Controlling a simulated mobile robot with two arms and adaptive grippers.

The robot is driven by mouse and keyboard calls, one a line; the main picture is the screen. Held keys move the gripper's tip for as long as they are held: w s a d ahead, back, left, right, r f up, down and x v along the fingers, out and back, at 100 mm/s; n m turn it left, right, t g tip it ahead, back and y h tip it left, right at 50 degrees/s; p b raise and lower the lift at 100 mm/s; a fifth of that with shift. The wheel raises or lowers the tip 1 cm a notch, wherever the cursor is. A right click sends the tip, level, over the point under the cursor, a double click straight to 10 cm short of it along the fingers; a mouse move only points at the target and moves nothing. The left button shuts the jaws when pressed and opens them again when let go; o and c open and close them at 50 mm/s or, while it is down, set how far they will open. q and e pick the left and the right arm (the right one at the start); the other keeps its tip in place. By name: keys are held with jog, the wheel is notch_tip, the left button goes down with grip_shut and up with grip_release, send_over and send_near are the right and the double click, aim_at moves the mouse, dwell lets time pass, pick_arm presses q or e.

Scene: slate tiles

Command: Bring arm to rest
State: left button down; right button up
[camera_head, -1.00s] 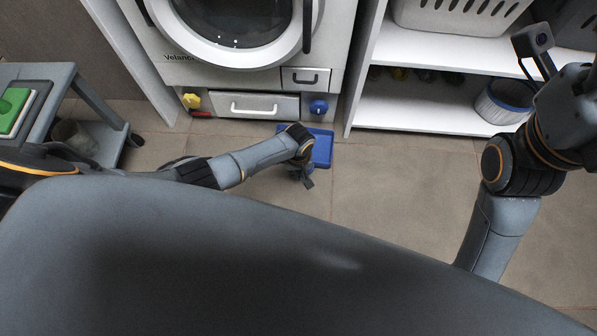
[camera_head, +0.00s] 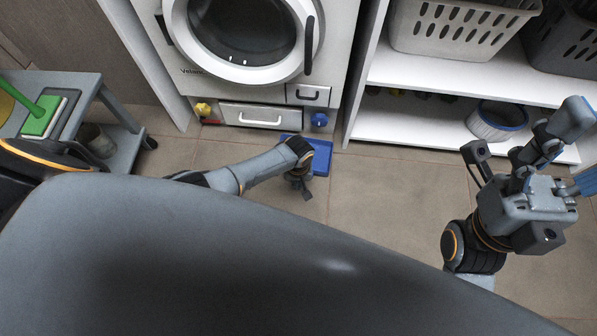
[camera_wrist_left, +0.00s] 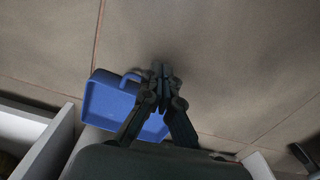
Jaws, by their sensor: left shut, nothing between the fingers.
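My left gripper (camera_head: 303,188) hangs low over the floor at the end of its stretched arm. In the left wrist view its fingers (camera_wrist_left: 165,75) are together with nothing between them. A blue tray-like thing with a loop handle (camera_head: 321,160) is on the floor just beyond it; in the left wrist view it (camera_wrist_left: 113,101) is partly behind the fingers. I cannot tell whether they touch. My right gripper (camera_head: 575,148) is raised at the right edge of the head view, partly cut off, so its jaws cannot be judged.
A washing machine (camera_head: 215,90) with a drawer below (camera_head: 252,116) stands ahead. White shelves (camera_head: 420,122) at the right hold a basket (camera_head: 455,30) and a round blue-rimmed bin (camera_head: 495,122). A grey cart (camera_head: 110,150) with a green-handled brush (camera_head: 40,120) is at the left. Floor between is clear.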

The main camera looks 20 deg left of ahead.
pick_arm(q)
notch_tip(320, 180, up, 3)
jog(key=shift+f+p, duration=0.1)
jog(key=shift+p, duration=0.55)
